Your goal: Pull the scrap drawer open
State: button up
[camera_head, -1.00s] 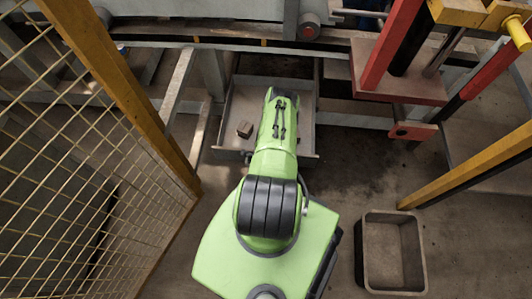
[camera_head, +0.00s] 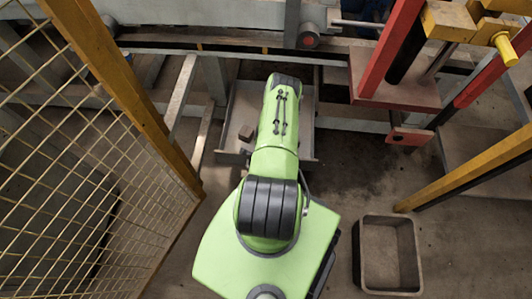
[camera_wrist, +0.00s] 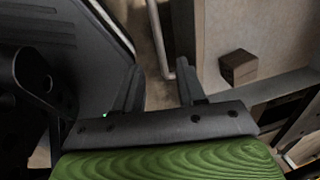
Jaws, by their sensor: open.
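The scrap drawer (camera_head: 303,120) is a shallow grey metal tray sticking out from under the machine frame in the head view. A small brown block (camera_head: 246,133) lies inside it on the left; the block also shows in the wrist view (camera_wrist: 238,67). My green arm covers the drawer's middle and hides my gripper in the head view. In the wrist view my gripper (camera_wrist: 160,78) is open.
A yellow-framed mesh fence (camera_head: 120,85) stands close on the left. A red post (camera_head: 388,50) and a yellow rail (camera_head: 465,170) are on the right. Some floor is free between drawer and bin.

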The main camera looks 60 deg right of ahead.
notch_tip(320, 180, up, 7)
jog(key=a+p, duration=0.1)
jog(key=p, duration=0.1)
jog(key=shift+s+a+r, duration=0.2)
jog(key=shift+s, duration=0.1)
